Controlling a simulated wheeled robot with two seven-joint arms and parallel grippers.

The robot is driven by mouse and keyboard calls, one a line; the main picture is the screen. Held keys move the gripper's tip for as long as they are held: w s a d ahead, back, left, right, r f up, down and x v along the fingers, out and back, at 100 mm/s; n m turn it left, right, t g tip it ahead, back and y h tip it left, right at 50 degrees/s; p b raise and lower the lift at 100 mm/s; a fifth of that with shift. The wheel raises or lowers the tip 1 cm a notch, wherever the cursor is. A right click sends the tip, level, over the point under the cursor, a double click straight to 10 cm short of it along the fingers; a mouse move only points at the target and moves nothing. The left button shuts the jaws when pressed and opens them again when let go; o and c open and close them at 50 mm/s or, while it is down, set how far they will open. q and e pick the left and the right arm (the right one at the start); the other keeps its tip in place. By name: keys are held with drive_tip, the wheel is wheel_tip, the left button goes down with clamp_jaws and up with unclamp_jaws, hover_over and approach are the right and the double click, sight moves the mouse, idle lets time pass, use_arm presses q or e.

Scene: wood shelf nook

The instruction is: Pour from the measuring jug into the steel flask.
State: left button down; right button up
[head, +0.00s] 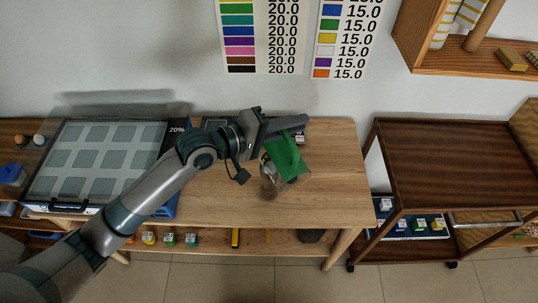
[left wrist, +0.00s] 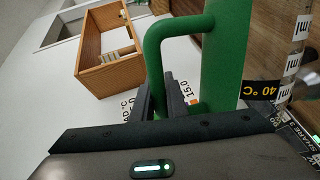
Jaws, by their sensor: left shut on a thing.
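The measuring jug (head: 287,156) has a green handle side and a clear part with printed marks. My left gripper (head: 284,128) is shut on its green handle and holds the jug tilted over the right part of the wooden table. In the left wrist view, the jug's green handle (left wrist: 160,50) runs between my fingers, and a black 40 °C label lies beside the green body. A greyish rounded thing (head: 269,184), apparently the steel flask, shows beside the jug's lower left; whether they touch is unclear. I cannot see liquid clearly. My right gripper is out of view.
A gridded tray (head: 58,192) fills the table's left part. The wooden table (head: 335,190) is bare to the right of the jug. A dark wood cart (head: 440,155) stands further right. Small coloured blocks sit on the lower shelf. A wooden wall shelf hangs upper right.

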use_arm(q)
drive_tip(key=shift+w+a, duration=0.1)
drive_tip(key=shift+w, duration=0.05)
drive_tip(key=s+b, duration=0.1)
drive_tip(key=s+d+f+m+b, duration=0.1)
drive_tip(key=b, duration=0.1)
drive_tip(key=s+d+f+m+b, duration=0.1)
drive_tip(key=s, duration=0.1)
drive_tip(key=shift+s+d+f+t, duration=0.1)
drive_tip(key=shift+f+t, duration=0.1)
drive_tip(key=shift+t, duration=0.2)
drive_tip(key=shift+s+d+r+m, duration=0.1)
drive_tip(key=shift+r+m, duration=0.05)
drive_tip(key=shift+m, duration=0.15)
drive_tip(key=shift+r, duration=0.1)
